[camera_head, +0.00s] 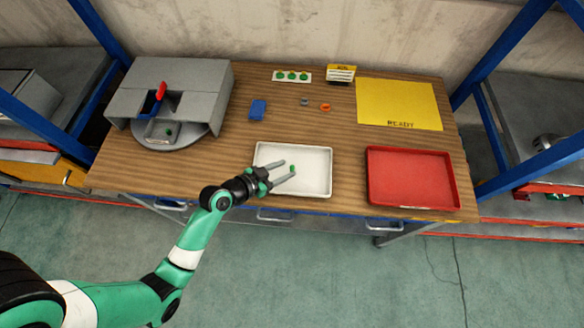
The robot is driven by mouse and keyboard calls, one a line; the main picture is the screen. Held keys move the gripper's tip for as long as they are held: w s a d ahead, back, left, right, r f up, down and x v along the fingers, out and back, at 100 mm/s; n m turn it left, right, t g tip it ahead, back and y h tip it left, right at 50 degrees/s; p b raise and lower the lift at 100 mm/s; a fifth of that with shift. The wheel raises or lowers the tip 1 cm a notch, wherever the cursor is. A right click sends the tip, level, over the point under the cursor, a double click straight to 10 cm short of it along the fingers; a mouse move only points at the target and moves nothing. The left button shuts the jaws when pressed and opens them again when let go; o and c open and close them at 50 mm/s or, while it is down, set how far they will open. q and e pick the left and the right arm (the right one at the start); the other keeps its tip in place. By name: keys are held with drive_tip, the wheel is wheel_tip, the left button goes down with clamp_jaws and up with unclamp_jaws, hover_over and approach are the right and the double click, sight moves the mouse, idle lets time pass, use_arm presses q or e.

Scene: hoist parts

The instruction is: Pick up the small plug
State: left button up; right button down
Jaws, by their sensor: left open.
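A small green piece (292,168), which I take to be the small plug, shows in the white tray (318,187) at the front middle of the table. My left gripper (288,170) reaches over this tray from the left. Its two fingers are open, one on each side of the green piece near their tips. I cannot tell whether either finger touches it, or how high the fingers are above the tray floor. My right gripper is not in view.
A red tray (411,179) stands to the right, and a yellow mat (399,103) lies behind it. A grey machine (178,82) stands at left. A white strip (291,76) with green pieces, a blue block (258,110), an orange ring (325,107) and a grey part (304,101) lie behind the white tray.

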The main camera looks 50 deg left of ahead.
use_arm(q)
drive_tip(key=x, duration=0.2)
drive_tip(key=shift+w+f, duration=0.1)
drive_tip(key=shift+w, duration=0.2)
clamp_jaws()
drive_tip(key=r, duration=0.1)
drive_tip(key=r+p, duration=0.1)
drive_tip(key=r, duration=0.1)
drive_tip(key=r+p, duration=0.1)
drive_tip(key=shift+s+d+r, duration=0.1)
drive_tip(key=shift+d+r, duration=0.15)
drive_tip(key=shift+d, duration=0.15)
drive_tip(key=s+d+r+p, duration=0.1)
drive_tip(key=d+r+p, duration=0.1)
drive_tip(key=d+r, duration=0.2)
drive_tip(key=s+d+r+p, duration=0.1)
drive_tip(key=d+r, duration=0.3)
drive_tip(key=d, duration=0.5)
drive_tip(key=shift+r+p, duration=0.25)
drive_tip(key=shift+p, duration=0.2)
